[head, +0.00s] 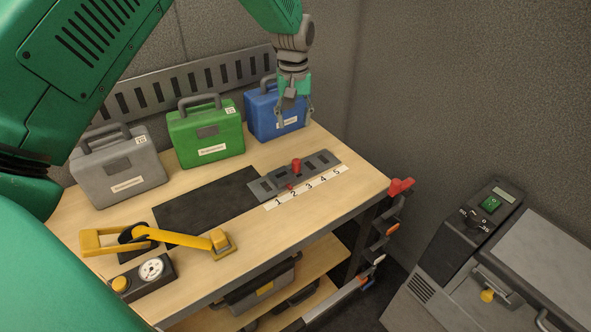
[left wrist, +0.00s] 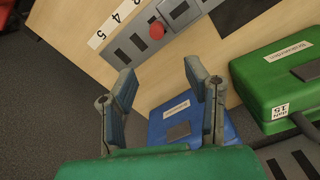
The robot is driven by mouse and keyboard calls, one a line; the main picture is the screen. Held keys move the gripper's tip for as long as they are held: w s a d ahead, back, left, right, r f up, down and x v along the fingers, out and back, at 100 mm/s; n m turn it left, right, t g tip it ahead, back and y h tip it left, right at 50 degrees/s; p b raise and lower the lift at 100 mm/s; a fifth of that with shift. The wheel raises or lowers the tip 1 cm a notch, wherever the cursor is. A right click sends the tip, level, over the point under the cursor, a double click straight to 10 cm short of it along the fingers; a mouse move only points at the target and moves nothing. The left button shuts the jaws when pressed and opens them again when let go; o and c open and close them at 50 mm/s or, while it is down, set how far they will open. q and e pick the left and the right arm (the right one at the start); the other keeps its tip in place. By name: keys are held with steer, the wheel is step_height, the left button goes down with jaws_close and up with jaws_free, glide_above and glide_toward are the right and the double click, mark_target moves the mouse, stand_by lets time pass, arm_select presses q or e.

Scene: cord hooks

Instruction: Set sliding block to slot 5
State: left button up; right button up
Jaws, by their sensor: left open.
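The slotted grey plate (head: 258,188) lies on the bench behind a white strip numbered 1 to 5 (head: 308,187). The sliding block's red knob (head: 296,165) stands up from the plate, roughly in line with number 3. The knob also shows in the left wrist view (left wrist: 156,31), beyond my fingertips, with dark slots on the plate beside it. A small red mark (head: 290,187) sits at the plate's front edge. My left gripper (head: 295,118) is open and empty, pointing down above the back of the bench, behind the plate and in front of the blue case. My right gripper is not in view.
Blue (head: 262,112), green (head: 205,136) and grey (head: 115,172) cases stand along the back of the bench. A black mat (head: 205,207) lies left of the plate. A yellow lever (head: 180,237) and gauge box (head: 150,270) are front left. A grey machine (head: 480,260) stands right.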

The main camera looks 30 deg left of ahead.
mark_target(296, 160)
arm_select(q)
step_height(296, 160, down, 13)
steer(key=shift+d, duration=0.15)
steer(key=shift+d+f, duration=0.2)
steer(key=shift+f, duration=0.25)
steer(key=shift+d, duration=0.25)
steer(key=shift+a, duration=0.1)
steer(key=c, duration=1)
steer(key=shift+a, duration=0.15)
